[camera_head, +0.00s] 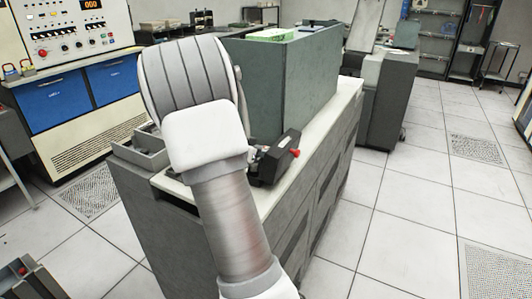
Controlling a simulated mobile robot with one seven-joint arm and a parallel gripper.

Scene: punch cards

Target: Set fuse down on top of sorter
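A long grey cabinet machine with a pale top, which looks like the sorter (335,150), runs from front left to back right. A tall grey-green housing (312,75) stands on it. My white arm reaches up in front of the machine's left part and covers some of its top. My gripper does not show; the arm probably hides it. I cannot make out the fuse, or tell whether it is held.
A black unit with a red knob (276,157) sits on the machine's top, right of my arm. A grey tray (142,152) is at its left end. A console with blue panels (52,98) stands left. The tiled floor (405,205) at right is clear.

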